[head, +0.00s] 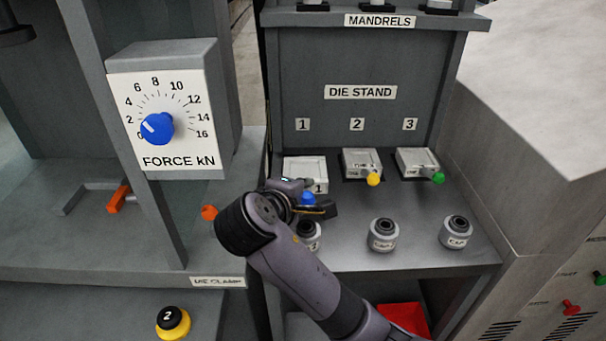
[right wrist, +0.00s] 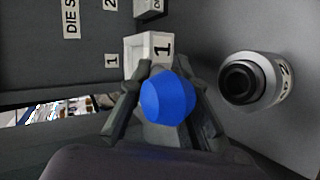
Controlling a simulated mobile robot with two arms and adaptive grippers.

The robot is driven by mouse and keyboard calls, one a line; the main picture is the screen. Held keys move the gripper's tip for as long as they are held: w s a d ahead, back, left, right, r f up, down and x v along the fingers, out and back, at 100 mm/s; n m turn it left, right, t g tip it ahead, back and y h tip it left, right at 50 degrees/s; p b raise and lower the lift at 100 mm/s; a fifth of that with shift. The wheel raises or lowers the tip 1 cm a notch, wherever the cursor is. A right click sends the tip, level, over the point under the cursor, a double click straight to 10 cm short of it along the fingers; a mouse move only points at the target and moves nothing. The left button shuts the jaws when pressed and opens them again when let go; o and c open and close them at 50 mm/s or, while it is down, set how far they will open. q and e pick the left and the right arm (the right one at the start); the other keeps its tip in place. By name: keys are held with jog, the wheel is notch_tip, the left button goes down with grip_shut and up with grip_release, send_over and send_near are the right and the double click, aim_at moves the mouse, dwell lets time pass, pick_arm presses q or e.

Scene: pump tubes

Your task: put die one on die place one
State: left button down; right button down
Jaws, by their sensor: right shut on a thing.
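Die one, a pale block (head: 305,168) marked 1 with a blue knob (head: 307,198), is at the first spot of the die stand, under the number 1 sign (head: 303,124). My right gripper (head: 312,205) is shut on the blue knob. In the right wrist view the knob (right wrist: 167,98) sits between both fingers, with the pale block (right wrist: 148,52) just beyond it. The die covers die place one, and I cannot tell whether it rests on it or hangs slightly above. My left gripper is not in view.
Die two (head: 362,163) with a yellow knob and die three (head: 417,161) with a green knob stand to the right. Several round labelled pieces, including one in the middle (head: 383,235), stand in front. A force dial box (head: 165,110) is at left.

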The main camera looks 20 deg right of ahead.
aim_at(303, 171)
jog(key=w+d, duration=0.4)
jog(key=w, duration=0.9)
jog(key=f, duration=0.5)
jog(key=shift+w+f+p, duration=0.2)
jog(key=shift+f+p, duration=0.1)
jog(key=shift+f, duration=0.05)
jog(key=shift+w+f, duration=0.2)
jog(key=shift+f, duration=0.3)
jog(key=shift+f, duration=0.1)
jog(key=c, duration=1.8)
grip_release()
jog(key=shift+s+f, duration=0.1)
jog(key=v, duration=0.7)
jog(key=shift+s+a, duration=0.2)
